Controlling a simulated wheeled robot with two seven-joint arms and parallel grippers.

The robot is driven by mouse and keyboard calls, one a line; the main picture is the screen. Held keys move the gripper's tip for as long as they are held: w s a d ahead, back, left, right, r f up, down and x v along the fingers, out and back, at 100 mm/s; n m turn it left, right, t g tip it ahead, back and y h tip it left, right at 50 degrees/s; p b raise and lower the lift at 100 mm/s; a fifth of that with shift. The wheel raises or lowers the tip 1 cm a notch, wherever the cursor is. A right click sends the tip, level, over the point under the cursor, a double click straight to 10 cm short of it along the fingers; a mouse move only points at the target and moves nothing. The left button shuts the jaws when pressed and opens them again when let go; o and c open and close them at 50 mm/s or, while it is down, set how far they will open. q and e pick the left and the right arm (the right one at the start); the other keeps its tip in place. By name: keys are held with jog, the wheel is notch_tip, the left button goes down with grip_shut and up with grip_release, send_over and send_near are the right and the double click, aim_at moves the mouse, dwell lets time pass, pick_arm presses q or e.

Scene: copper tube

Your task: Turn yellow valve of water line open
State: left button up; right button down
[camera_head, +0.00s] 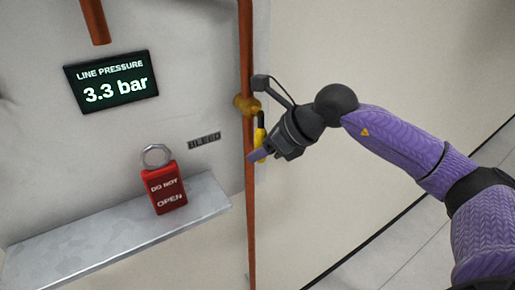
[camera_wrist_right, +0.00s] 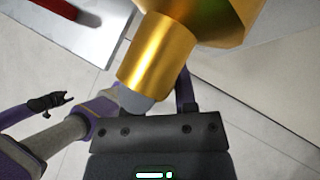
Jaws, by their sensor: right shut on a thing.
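The brass-yellow valve (camera_head: 246,104) sits on the vertical copper pipe (camera_head: 250,200) in the head view. Its yellow and black handle (camera_head: 261,122) points down, close beside the pipe. My right gripper (camera_head: 263,154) is shut on the lower part of the handle, which it partly hides. In the right wrist view, the gold valve body (camera_wrist_right: 158,52) fills the top middle, just beyond the gripper's fingers (camera_wrist_right: 155,100). The handle cannot be made out clearly there. My left gripper is outside the head view; a small dark and purple part at the wrist view's left may be it.
A display (camera_head: 112,82) on the wall reads LINE PRESSURE 3.3 bar. A red DO NOT OPEN padlock tag (camera_head: 165,188) stands on the grey shelf (camera_head: 110,235), left of the pipe. A BLEED label (camera_head: 204,140) is on the wall.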

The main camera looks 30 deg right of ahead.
dwell(0.5)
jog(key=shift+c, duration=2.1)
grip_release()
jog(key=shift+d, duration=0.1)
jog(key=b+v, duration=0.3)
jog(key=v, duration=0.7)
